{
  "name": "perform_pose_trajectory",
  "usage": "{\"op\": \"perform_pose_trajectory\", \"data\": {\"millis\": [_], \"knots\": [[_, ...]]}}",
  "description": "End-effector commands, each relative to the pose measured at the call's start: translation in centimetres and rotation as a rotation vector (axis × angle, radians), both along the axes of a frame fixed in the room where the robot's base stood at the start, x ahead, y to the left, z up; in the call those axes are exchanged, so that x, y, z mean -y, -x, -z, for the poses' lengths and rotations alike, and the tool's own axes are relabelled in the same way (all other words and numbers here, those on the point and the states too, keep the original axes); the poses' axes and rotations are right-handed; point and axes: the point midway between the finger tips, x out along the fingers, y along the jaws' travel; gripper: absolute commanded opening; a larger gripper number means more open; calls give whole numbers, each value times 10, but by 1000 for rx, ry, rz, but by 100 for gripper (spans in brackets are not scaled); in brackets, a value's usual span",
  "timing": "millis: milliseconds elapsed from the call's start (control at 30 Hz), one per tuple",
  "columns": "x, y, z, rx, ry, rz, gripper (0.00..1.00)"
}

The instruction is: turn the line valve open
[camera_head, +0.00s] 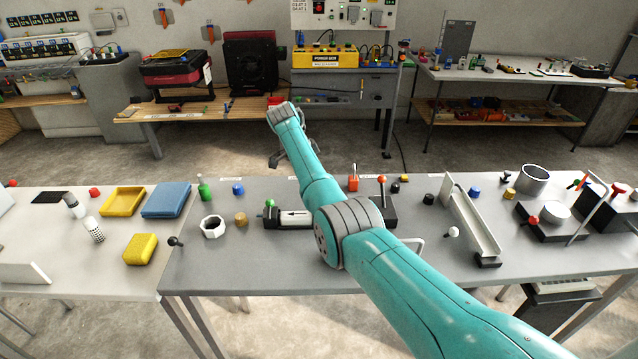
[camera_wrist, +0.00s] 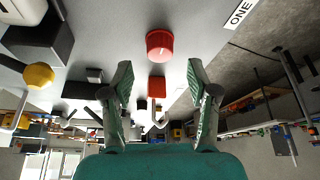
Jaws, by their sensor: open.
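A pale pipe-like body with a black arrow and dark ends (camera_head: 293,214) lies on the near table, partly hidden by my arm; it looks like the line valve. A green ball (camera_head: 270,203) sits at its left end. A red-knobbed lever (camera_head: 382,181) stands on a black block (camera_head: 386,208) to its right. My gripper (camera_head: 277,152) is above the table's far edge, fingers apart and empty. In the wrist view my gripper (camera_wrist: 159,72) is open, with a red cylinder (camera_wrist: 160,45) seen beyond the fingertips and a red block (camera_wrist: 156,87) between the fingers.
A green bottle (camera_head: 204,188), white ring (camera_head: 213,227) and brass piece (camera_head: 241,218) stand left of the valve. A metal channel (camera_head: 468,220) and steel cup (camera_head: 533,180) are at right. Bare tabletop shows along the front.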

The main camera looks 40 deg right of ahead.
Motion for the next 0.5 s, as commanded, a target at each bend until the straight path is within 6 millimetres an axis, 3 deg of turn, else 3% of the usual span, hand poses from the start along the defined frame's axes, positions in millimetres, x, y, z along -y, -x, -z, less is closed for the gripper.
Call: {"op": "perform_pose_trajectory", "data": {"millis": [200, 500], "knots": [[-16, -7, -41, 4, 1, -1, 59], [-28, -10, -69, 0, 0, 0, 59]]}}
